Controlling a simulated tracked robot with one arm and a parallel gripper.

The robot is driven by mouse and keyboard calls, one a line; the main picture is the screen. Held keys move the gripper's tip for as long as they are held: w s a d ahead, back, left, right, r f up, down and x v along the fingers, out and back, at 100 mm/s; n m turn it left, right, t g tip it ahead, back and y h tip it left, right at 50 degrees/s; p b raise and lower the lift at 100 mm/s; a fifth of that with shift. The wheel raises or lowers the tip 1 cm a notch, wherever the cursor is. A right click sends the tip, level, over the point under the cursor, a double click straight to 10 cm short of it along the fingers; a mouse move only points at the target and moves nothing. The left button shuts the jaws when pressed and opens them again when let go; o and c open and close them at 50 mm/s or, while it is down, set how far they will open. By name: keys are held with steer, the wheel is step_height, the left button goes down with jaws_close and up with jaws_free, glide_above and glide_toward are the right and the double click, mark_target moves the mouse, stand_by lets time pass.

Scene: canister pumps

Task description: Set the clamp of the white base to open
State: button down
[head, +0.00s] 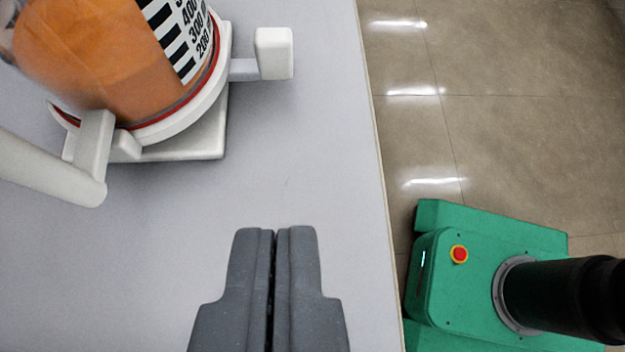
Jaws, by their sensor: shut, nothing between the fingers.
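The white base (190,140) stands on the grey table at the upper left, under a canister (110,60) with orange contents and a black-and-white number scale. A white block on a short arm (273,53) sticks out from the base's right side. A white bar with a rounded end (60,175) and an upright lug show at its lower left. I cannot tell for certain which of these is the clamp. My gripper (275,230) is shut and empty, over the table, below and right of the base and apart from it. The canister's top is out of frame.
The grey table (320,150) is bare around my gripper and right of the base. Its right edge runs down the picture, with tiled floor (520,100) beyond. My green tracked base with a red button stands beside the table at the lower right.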

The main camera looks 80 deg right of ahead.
steer(key=b, duration=0.1)
glide_toward(283, 70)
steer(key=f, duration=0.2)
steer(key=d+f, duration=0.1)
steer(key=f, duration=0.1)
steer(key=shift+w+f, duration=0.1)
steer(key=shift+f, duration=0.05)
steer(key=shift+w+d+b, duration=0.15)
steer(key=shift+d+b, duration=0.05)
steer(key=shift+d, duration=0.3)
steer(key=shift+w+d+b, duration=0.15)
steer(key=shift+w+d, duration=0.05)
steer(key=shift+d, duration=0.3)
steer(key=shift+w+d+r, duration=0.2)
steer(key=shift+d, duration=0.4)
